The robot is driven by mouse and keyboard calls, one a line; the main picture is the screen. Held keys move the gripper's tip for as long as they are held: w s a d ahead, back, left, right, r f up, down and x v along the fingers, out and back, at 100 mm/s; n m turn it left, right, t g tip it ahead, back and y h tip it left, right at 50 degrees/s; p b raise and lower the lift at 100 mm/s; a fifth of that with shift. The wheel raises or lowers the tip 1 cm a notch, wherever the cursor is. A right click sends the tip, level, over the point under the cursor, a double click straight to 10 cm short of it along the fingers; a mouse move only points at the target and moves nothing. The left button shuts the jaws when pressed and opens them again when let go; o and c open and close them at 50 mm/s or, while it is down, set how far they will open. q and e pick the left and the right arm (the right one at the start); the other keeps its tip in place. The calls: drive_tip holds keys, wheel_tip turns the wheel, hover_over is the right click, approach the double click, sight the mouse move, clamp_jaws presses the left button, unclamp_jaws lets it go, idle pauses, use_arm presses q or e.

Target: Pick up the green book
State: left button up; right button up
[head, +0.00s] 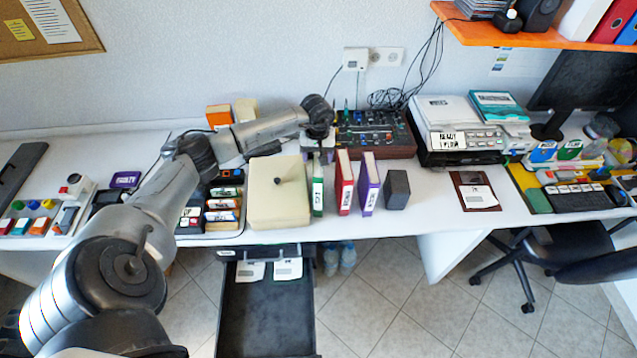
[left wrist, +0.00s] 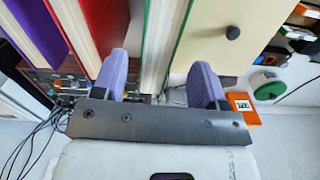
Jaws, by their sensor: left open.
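The green book (head: 317,188) stands upright on the white table, between the cream box and the red book. In the left wrist view the green book (left wrist: 163,40) shows its pale pages between green cover edges. My left gripper (head: 318,152) is at the green book's upper end, and the arm hides part of that area. In the left wrist view the left gripper (left wrist: 160,76) is open, with one purple finger on each side of the book. I cannot tell whether either finger touches it. My right gripper is in neither view.
The red book (head: 345,183) and purple book (head: 368,185) stand close to the right, with a dark block (head: 397,190) beyond. The cream box (head: 280,205) is close on the left. A mixer-like panel (head: 376,140) lies behind. An open drawer (head: 267,315) is below the table.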

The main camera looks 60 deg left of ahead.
sight(318, 166)
use_arm(q)
drive_tip(key=shift+w+a+f, duration=0.1)
drive_tip(key=shift+f, duration=1.25)
drive_tip(key=shift+w+f, duration=0.1)
drive_tip(key=shift+f, duration=1.2)
drive_tip(key=shift+c, duration=0.4)
clamp_jaws()
drive_tip(key=shift+r, duration=0.1)
